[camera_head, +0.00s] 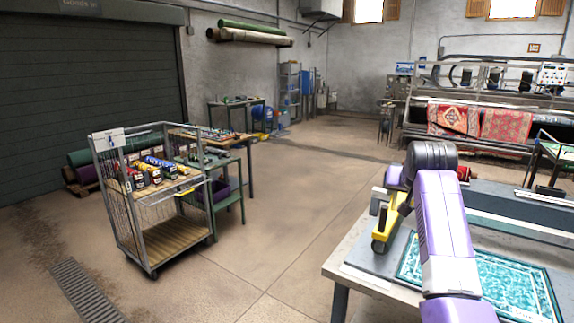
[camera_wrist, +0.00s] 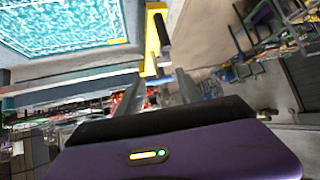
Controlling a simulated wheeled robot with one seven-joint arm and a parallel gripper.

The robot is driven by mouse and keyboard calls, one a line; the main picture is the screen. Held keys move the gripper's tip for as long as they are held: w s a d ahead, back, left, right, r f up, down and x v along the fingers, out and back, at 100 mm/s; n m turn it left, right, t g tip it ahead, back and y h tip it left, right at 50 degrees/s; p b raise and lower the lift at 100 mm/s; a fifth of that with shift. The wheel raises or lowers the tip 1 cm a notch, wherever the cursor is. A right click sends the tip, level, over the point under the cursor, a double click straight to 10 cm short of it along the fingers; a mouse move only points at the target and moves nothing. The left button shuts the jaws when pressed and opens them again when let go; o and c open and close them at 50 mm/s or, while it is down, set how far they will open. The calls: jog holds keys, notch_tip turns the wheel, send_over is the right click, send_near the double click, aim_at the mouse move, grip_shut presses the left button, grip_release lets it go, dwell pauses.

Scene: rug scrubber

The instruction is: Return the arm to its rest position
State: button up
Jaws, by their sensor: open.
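My arm reaches over the worktable (camera_head: 352,250), with its dark joint above the tabletop. In the wrist view my gripper (camera_wrist: 160,82) is open, its two fingers apart with nothing seen held between them. In the head view the fingers are largely hidden behind the arm. A yellow tool with a dark wheel-like end (camera_head: 384,232) is by the table's left edge, beside and below the wrist. A yellow piece with a dark block (camera_wrist: 154,40) shows beyond the fingertips in the wrist view. A teal patterned rug (camera_head: 520,285) lies on the table, partly hidden by my arm.
A wire-sided trolley (camera_head: 160,238) with coloured items stands at the left, beside a green-framed bench (camera_head: 228,190). A washing line with red rugs (camera_head: 506,125) is at the back right. The floor (camera_head: 290,215) between trolley and table is clear.

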jog(key=s+a+f+n+t, duration=0.2)
jog(key=s+f+t, duration=0.2)
jog(key=s+f, duration=0.55)
jog(key=s+a+f+n+t, duration=0.1)
jog(key=s+a+f+t, duration=0.25)
jog(key=s+f, duration=0.65)
jog(key=s+a+g+y, duration=0.1)
jog(key=s+a, duration=0.1)
jog(key=s, duration=2.1)
jog(key=s+a+g+y, duration=0.1)
jog(key=s+a, duration=0.2)
jog(key=s, duration=2.1)
jog(key=shift+n, duration=0.4)
jog(key=shift+s+g, duration=0.1)
jog(key=shift+g, duration=0.15)
